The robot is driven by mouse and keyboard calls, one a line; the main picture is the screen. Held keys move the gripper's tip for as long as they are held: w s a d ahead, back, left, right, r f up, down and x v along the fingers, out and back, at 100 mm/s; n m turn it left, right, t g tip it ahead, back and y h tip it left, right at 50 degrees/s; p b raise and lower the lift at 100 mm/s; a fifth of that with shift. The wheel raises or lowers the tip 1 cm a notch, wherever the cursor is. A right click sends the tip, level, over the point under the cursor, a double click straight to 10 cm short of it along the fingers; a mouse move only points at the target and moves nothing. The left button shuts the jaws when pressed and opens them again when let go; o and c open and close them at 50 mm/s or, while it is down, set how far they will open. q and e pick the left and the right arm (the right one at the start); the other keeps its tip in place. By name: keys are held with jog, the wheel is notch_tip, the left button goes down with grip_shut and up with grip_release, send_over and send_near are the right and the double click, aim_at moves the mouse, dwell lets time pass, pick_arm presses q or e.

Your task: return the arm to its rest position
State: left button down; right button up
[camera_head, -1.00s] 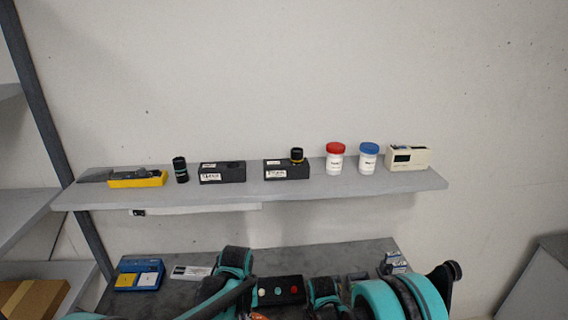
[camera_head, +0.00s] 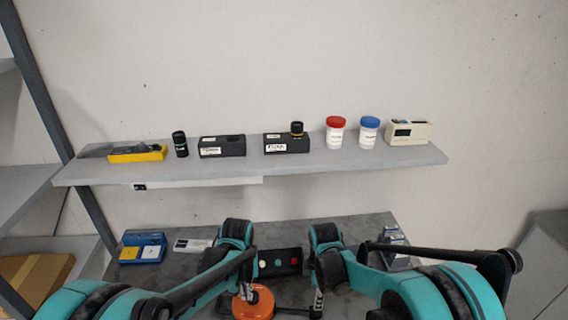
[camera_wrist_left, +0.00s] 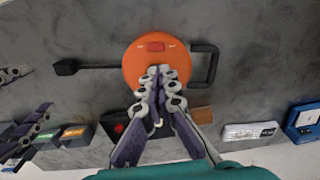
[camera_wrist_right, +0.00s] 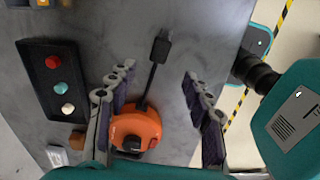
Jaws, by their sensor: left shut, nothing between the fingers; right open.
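My left gripper (camera_head: 243,292) comes in from the left in the head view, its fingers pointing down beside an orange round device (camera_head: 256,303). In the left wrist view its closed fingertips (camera_wrist_left: 160,75) overlap the device in the picture, with nothing between them. I cannot tell whether they touch it. My right gripper (camera_head: 318,300) is to the right of the device in the head view. In the right wrist view its fingers (camera_wrist_right: 158,76) are spread wide and empty, with the orange device (camera_wrist_right: 136,128) showing between them. Both arms are bent over the lower worktop.
The dark worktop (camera_head: 340,232) holds a block with coloured buttons (camera_head: 279,262), a blue box (camera_head: 142,247) and a white label plate (camera_head: 192,245). The shelf (camera_head: 300,166) above carries jars, dark blocks and instruments. A rack stands left.

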jog(key=s+d+r+m+t+b, duration=0.3)
jog(key=s+d+r+m+b, duration=0.1)
jog(key=s+r+m+b, duration=0.3)
pick_arm(q)
jog(key=s+a+m+t+b, duration=0.1)
jog(key=s+a+t+b, duration=0.3)
jog(key=s, duration=1)
jog(key=shift+a+r+t, duration=0.2)
jog(key=shift+a+t, duration=1.25)
jog(key=shift+t, duration=0.15)
pick_arm(e)
jog(key=s+d+f+m+t, duration=0.3)
jog(key=s+m, duration=0.5)
jog(key=m, duration=0.3)
jog(key=shift+s+d+f+t, duration=0.3)
jog(key=shift+d+t, duration=0.2)
jog(key=shift+t, duration=0.1)
